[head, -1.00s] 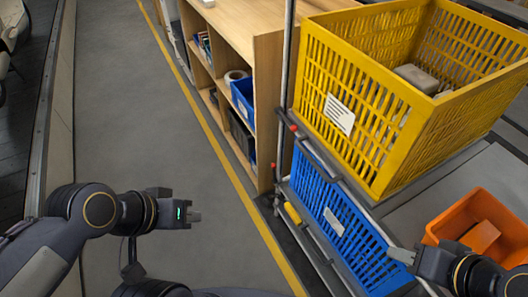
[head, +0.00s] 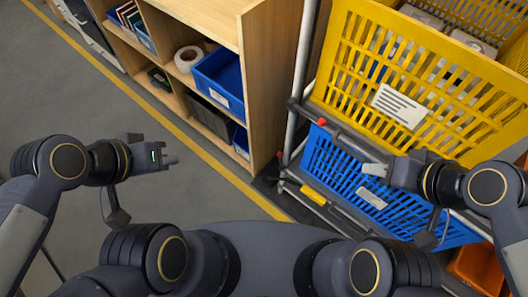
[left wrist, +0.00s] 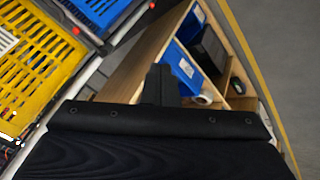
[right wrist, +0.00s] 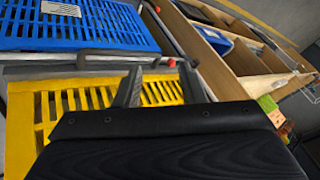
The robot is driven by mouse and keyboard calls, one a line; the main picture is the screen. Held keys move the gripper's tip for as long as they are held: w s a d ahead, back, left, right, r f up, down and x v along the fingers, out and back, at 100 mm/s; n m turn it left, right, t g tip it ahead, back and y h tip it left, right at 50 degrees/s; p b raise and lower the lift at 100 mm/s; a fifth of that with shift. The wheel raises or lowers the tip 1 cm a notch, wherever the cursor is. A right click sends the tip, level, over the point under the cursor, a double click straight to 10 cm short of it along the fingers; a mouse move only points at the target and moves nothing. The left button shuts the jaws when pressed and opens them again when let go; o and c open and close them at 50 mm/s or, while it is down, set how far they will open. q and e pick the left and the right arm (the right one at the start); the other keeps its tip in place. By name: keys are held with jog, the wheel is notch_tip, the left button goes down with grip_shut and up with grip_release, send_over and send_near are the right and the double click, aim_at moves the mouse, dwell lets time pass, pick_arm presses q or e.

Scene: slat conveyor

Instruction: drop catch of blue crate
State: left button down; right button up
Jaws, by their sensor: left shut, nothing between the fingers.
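The blue crate (head: 335,160) sits low on a metal-framed rack, below a yellow crate (head: 345,60), with a white label on its side. My right gripper (head: 372,170) is in front of the blue crate in the head view, hiding part of it; I cannot tell whether it touches. In the right wrist view its two fingers (right wrist: 158,88) are apart, with the blue crate (right wrist: 110,35) and yellow crate (right wrist: 60,105) beyond. My left gripper (head: 170,158) is shut and empty over the floor, away from the crates. The blue crate's inside is hidden.
A wooden shelf unit (head: 270,90) holding a blue bin (head: 218,80) and a tape roll (head: 187,58) stands left of the rack. An orange bin (head: 478,268) shows at lower right. Grey floor with a yellow line is clear at left.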

pick_arm(q)
jog(key=shift+s+d, duration=0.1)
pick_arm(e)
jog(key=shift+s+d, duration=0.1)
jog(key=shift+o, duration=0.8)
jog(key=o, duration=0.7)
notch_tip(320, 180, down, 7)
jog(key=b, duration=0.7)
jog(key=shift+f, duration=0.2)
pick_arm(q)
jog(key=w+d+f+n+t+h+b, duration=0.2)
jog(key=w+f+n+h+b, duration=0.2)
jog(key=f, duration=1.4)
jog(key=w+d+f+n+t+h+b, duration=0.2)
jog(key=w+f+b, duration=0.8)
jog(key=f, duration=0.9)
jog(key=w+d+f+n+t+h+b, duration=0.2)
jog(key=w+f+n+h+b, duration=0.3)
jog(key=f+b, duration=0.6)
notch_tip(320, 180, down, 8)
jog(key=w+d+n, duration=0.1)
jog(key=w, duration=0.1)
jog(key=shift+w+d+r+t+h, duration=0.15)
jog(key=shift+w+d+t+h, duration=0.15)
jog(key=shift+w+t, duration=0.1)
pick_arm(e)
notch_tip(320, 180, down, 25)
jog(key=shift+r, duration=0.1)
